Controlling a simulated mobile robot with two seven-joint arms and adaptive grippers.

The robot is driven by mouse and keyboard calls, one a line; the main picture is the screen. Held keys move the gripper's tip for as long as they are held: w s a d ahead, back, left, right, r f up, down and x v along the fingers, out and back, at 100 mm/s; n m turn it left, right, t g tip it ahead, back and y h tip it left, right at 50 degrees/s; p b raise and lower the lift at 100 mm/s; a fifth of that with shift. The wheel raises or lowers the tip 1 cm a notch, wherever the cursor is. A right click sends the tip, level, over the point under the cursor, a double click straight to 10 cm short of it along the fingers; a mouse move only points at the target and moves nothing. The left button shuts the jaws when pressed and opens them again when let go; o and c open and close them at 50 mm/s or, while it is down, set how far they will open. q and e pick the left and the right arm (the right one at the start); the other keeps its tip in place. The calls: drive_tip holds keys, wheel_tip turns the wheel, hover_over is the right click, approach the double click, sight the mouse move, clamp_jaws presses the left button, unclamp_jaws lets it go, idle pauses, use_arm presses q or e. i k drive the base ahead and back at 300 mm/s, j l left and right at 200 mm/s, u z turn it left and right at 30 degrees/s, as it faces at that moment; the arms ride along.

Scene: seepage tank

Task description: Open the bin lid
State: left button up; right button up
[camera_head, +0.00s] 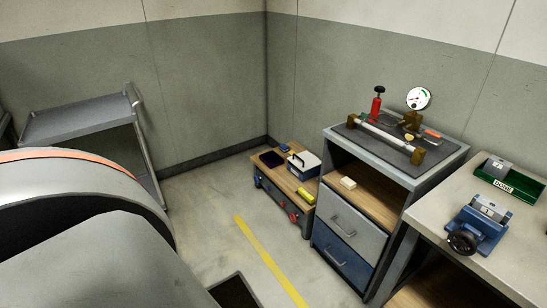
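No container here is clearly marked as the bin. A small blue box with a pale top and dark handle (303,163) sits on the low wooden-topped cabinet (268,175) near the room corner. Its top looks closed, but I cannot tell whether it is the bin lid. Neither of my grippers shows in this view.
A grey cart (80,118) stands at the left wall. A grey cabinet (347,232) with drawers carries a gauge (418,98) and pipe fixture. The right bench (440,190) holds a blue vise (480,228) and green tray (512,186).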

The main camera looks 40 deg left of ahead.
sight(305, 157)
drive_tip(key=u, duration=1.2)
drive_tip(key=i+j+z, duration=0.15)
drive_tip(key=z, duration=0.3)
drive_tip(key=i+j+z, duration=0.1)
drive_tip(key=z, duration=0.35)
drive_tip(key=j+z, duration=0.25)
drive_tip(key=z, duration=0.2)
drive_tip(key=i+j+z, duration=0.1)
drive_tip(key=j+z, duration=0.15)
drive_tip(key=j, duration=0.25)
drive_tip(key=j+z, duration=0.2)
drive_tip(key=j, duration=0.25)
drive_tip(key=j+z, duration=0.25)
drive_tip(key=j, duration=1.75)
drive_tip(key=k+j+z, duration=0.1)
drive_tip(key=j, duration=0.9)
drive_tip(key=i+j, duration=0.1)
drive_tip(key=j, duration=1.1)
drive_tip(key=i, duration=0.05)
